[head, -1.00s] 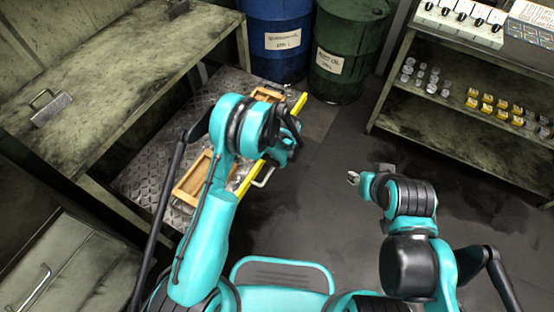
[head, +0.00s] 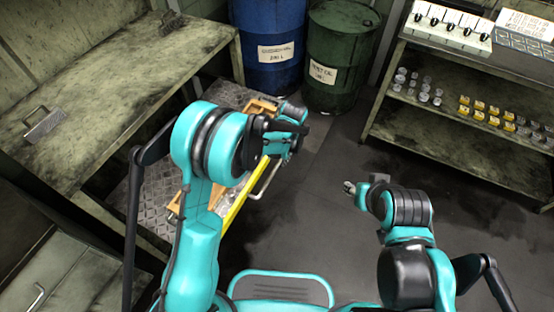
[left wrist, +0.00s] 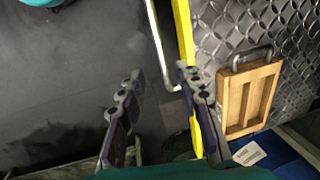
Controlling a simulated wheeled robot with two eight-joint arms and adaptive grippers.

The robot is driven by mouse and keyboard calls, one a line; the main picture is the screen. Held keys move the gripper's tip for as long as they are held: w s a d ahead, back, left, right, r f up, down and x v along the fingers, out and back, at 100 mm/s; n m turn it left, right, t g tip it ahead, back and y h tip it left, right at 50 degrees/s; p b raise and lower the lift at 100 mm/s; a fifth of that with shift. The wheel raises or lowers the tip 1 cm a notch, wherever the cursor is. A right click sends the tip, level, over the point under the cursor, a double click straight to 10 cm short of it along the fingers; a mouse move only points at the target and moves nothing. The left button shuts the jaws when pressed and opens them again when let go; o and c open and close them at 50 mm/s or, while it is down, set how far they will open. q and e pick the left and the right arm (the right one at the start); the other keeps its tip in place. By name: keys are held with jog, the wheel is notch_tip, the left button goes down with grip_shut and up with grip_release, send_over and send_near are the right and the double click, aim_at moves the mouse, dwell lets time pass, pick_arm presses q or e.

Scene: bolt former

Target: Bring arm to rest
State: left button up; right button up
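My left arm, teal and black, reaches up over the diamond-plate cart in the head view. Its gripper (head: 292,132) is by the cart's right edge, partly hidden by its own wrist. In the left wrist view its two fingers (left wrist: 160,95) are apart, with only floor and part of the cart's handle behind them. It holds nothing. My right gripper (head: 350,188) is small at the end of the folded right arm, over bare floor at the right. Its finger gap is too small to read.
The cart (head: 155,205) has a yellow edge (head: 240,195) and carries wooden trays, one clear in the wrist view (left wrist: 248,95). A workbench (head: 90,110) stands left. Blue (head: 268,45) and green (head: 338,60) drums stand behind. A shelf (head: 455,135) is at right. Middle floor is clear.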

dwell(0.4)
pick_arm(q)
jog(key=s+a+r+n+t, duration=0.1)
jog(key=s+a+r, duration=0.2)
jog(key=r, duration=0.2)
jog(key=s+a+r+t+h, duration=0.1)
jog(key=s+a+r, duration=0.1)
jog(key=r, duration=0.3)
jog(key=s+a+r+n+t, duration=0.1)
jog(key=s+a+r, duration=0.2)
jog(key=r, duration=0.3)
jog(key=s+a+r+n+t, duration=0.1)
jog(key=s+a+r, duration=0.1)
jog(key=s, duration=0.4)
jog(key=s+a+r+n+t+h, duration=0.1)
jog(key=s+a+t, duration=0.1)
jog(key=s, duration=0.5)
jog(key=shift+a+r+n, duration=0.3)
jog(key=shift+a+r, duration=0.05)
jog(key=shift+a, duration=0.45)
jog(key=shift+s+a, duration=0.1)
jog(key=shift+s, duration=0.05)
